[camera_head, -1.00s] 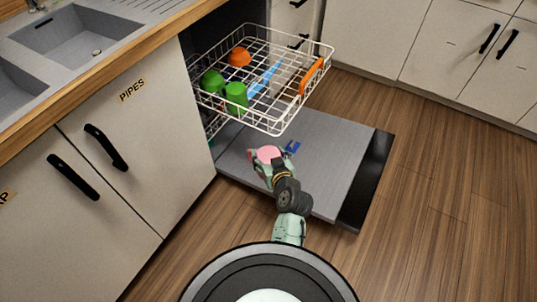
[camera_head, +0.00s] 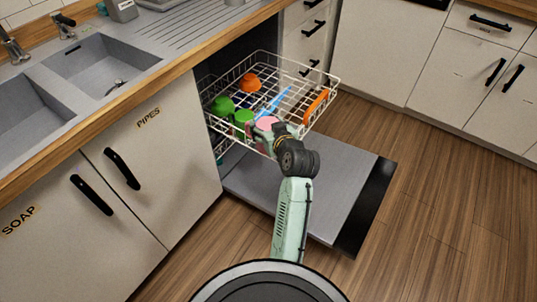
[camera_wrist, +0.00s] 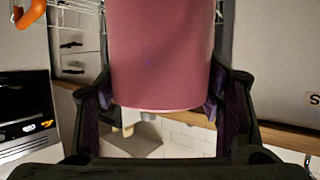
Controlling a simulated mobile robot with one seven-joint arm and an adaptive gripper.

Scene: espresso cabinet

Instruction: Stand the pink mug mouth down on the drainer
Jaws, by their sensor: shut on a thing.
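The pink mug (camera_head: 265,122) is in my gripper (camera_head: 273,129), at the near side of the dishwasher rack in the head view. I cannot tell whether it is above the rack's rim or in front of it. In the wrist view the pink mug (camera_wrist: 160,50) fills the upper middle, with the fingers of my gripper (camera_wrist: 163,95) on either side of it. Its mouth cannot be made out. The drainer (camera_head: 192,32), a grey ridged area, lies on the counter right of the sink, with its middle bare.
The pulled-out wire rack (camera_head: 322,80) holds a green cup (camera_head: 243,117), another green piece (camera_head: 222,106), an orange bowl (camera_head: 248,82) and a blue utensil (camera_head: 275,102). The open dishwasher door (camera_head: 330,190) lies below. The wooden counter edge (camera_head: 165,75) borders the sink (camera_head: 110,65).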

